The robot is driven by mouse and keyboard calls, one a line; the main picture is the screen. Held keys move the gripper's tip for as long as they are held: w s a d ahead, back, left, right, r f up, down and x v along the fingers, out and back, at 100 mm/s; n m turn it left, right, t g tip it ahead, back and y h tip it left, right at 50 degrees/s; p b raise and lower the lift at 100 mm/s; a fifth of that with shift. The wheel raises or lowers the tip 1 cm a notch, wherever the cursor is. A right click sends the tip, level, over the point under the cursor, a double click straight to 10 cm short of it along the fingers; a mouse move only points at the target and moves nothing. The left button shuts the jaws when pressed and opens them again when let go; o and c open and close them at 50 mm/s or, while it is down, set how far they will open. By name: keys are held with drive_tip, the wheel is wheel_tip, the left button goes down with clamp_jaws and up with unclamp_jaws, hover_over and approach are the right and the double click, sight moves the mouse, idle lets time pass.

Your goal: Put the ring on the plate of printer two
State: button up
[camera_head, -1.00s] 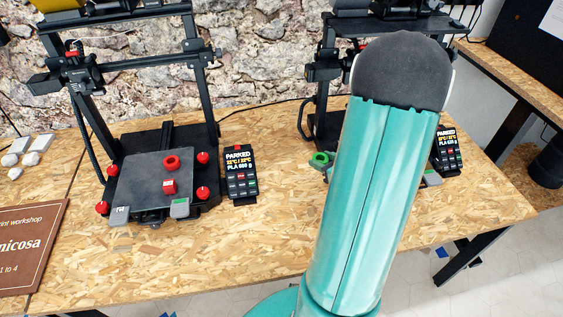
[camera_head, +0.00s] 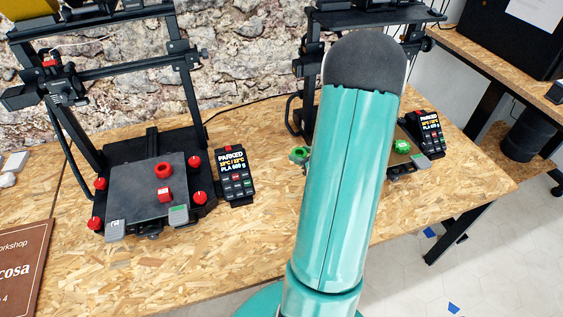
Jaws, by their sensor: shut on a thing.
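A red ring (camera_head: 163,170) lies on the dark plate (camera_head: 130,185) of the left printer (camera_head: 146,148). A red block (camera_head: 165,195) sits just in front of it on the same plate. The right printer (camera_head: 420,17) is largely covered by my teal arm. Part of its plate (camera_head: 394,160) shows right of the arm, with a green piece (camera_head: 402,146) on it. My gripper is not seen, and whatever is behind the arm is hidden. I cannot read which printer is number two.
Red knobs (camera_head: 199,198) stand at the left plate's corners. Display panels reading PARKED stand beside the left printer (camera_head: 235,176) and right printer (camera_head: 424,131). A brown sign (camera_head: 22,265) lies at the left. The wooden tabletop (camera_head: 235,262) is clear in front, ending at the right edge.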

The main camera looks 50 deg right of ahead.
hover_over(285, 168)
wheel_tip(285, 168, down, 7)
drive_tip(key=shift+w+f, duration=0.1)
drive_tip(key=shift+w, duration=0.05)
drive_tip(key=shift+w+f, duration=0.1)
drive_tip(key=shift+f, duration=1.55)
drive_tip(key=shift+f, duration=0.1)
drive_tip(key=o, duration=0.5)
drive_tip(key=shift+f, duration=0.1)
drive_tip(key=o, duration=0.5)
drive_tip(key=shift+c, duration=0.2)
drive_tip(key=shift+r, duration=0.25)
drive_tip(key=v, duration=1.2)
